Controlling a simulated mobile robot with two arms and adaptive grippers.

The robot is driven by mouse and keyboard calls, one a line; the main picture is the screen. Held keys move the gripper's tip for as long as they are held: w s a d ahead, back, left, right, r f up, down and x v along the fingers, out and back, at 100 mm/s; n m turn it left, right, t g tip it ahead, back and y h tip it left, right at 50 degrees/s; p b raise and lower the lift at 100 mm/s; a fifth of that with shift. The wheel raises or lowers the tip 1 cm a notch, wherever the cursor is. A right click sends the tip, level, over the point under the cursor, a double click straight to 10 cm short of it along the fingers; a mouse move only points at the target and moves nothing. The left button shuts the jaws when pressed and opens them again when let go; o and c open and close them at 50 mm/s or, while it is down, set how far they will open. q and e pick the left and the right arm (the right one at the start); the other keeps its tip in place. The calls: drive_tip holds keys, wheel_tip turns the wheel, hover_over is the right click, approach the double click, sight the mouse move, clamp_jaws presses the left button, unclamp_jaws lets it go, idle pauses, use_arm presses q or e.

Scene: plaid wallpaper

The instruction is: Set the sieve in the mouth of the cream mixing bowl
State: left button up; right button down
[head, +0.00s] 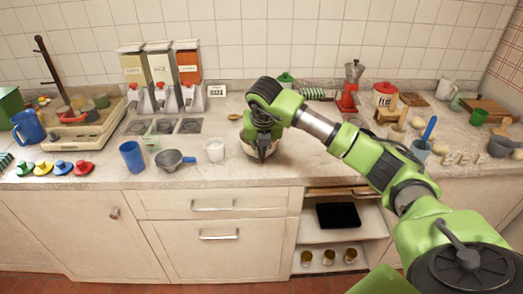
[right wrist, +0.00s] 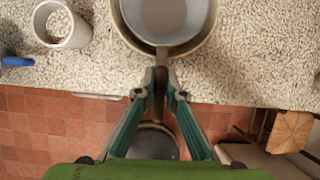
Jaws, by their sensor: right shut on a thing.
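My right gripper (head: 262,152) is at the counter's front middle, over the cream mixing bowl (head: 246,150). In the right wrist view its fingers (right wrist: 160,84) are shut on the handle of the grey sieve (right wrist: 168,20). The sieve's round body lies inside the outline of the bowl's rim (right wrist: 196,48), seen from above. The top of both is cut off by the frame. I cannot tell whether the sieve rests on the rim or hovers just above it. In the head view the gripper hides the sieve and most of the bowl. My left gripper is not in view.
Left of the bowl stand a white cup (head: 215,150), a grey pan with a blue handle (head: 174,160) and a blue cup (head: 132,156). Dispensers (head: 160,75) stand behind. A red grinder (head: 350,95) and other items are at the right. The counter's front edge is close.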

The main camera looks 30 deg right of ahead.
drive_tip(key=c, duration=2)
unclamp_jaws()
drive_tip(key=v, duration=1.2)
